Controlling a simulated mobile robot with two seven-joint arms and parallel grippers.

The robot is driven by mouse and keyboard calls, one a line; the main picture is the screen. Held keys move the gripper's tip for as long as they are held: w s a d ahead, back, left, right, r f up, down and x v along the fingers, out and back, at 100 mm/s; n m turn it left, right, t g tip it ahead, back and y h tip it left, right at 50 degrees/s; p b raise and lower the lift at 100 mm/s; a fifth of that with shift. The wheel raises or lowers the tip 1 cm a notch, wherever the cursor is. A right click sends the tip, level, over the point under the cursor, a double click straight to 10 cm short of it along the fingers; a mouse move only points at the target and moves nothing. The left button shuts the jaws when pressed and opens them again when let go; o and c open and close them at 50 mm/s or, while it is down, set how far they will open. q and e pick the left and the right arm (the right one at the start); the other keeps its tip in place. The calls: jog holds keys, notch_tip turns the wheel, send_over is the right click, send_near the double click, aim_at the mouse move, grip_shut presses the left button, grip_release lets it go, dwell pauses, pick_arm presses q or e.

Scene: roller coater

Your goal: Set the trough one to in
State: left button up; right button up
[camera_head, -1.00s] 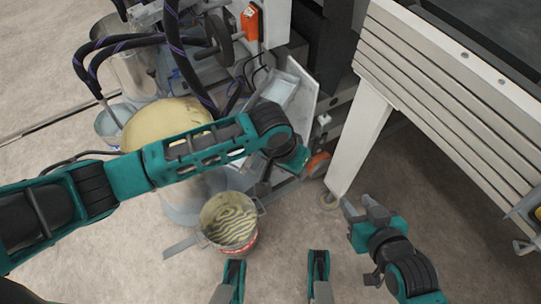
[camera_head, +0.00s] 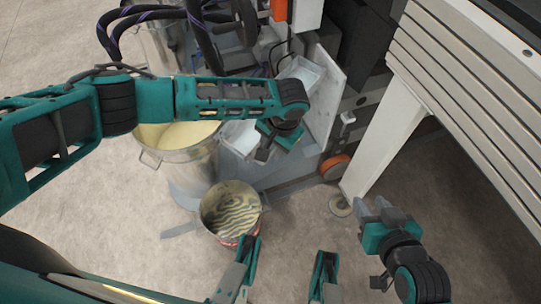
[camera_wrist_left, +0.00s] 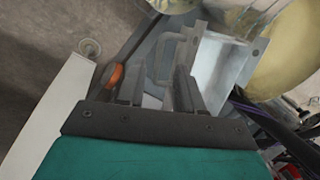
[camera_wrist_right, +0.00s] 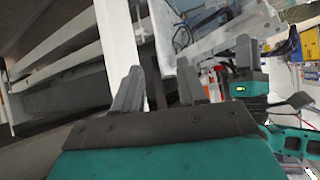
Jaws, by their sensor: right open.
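A pale metal trough (camera_head: 238,136) sits low on the machine, partly hidden behind my left arm and gripper. It also shows in the left wrist view (camera_wrist_left: 216,72), just right of the fingers. My left gripper (camera_head: 268,150) is beside it, pointing down. In the left wrist view its fingers (camera_wrist_left: 158,80) stand apart, with a grey bar handle (camera_wrist_left: 168,45) showing between and beyond them. I cannot tell whether they touch it. A second pale tray (camera_head: 303,74) is tilted behind the gripper. My right gripper (camera_head: 376,208) is open and empty, away from the trough.
A large pot of cream liquid (camera_head: 178,140) and a small bucket with striped liquid (camera_head: 230,210) stand left of and below the trough. A white leg (camera_head: 385,140) and slatted panel (camera_head: 470,110) bound the right. An orange wheel (camera_head: 334,167) is close by.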

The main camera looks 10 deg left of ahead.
pick_arm(q)
jog(key=shift+w+a+f+b, duration=0.15)
jog(key=shift+f+b, duration=0.25)
jog(key=shift+f, duration=0.75)
jog(key=shift+w+a+f+b, duration=0.1)
jog(key=shift+a+f+b, duration=0.2)
jog(key=shift+f, duration=0.85)
jog(key=shift+d, duration=0.1)
grip_shut()
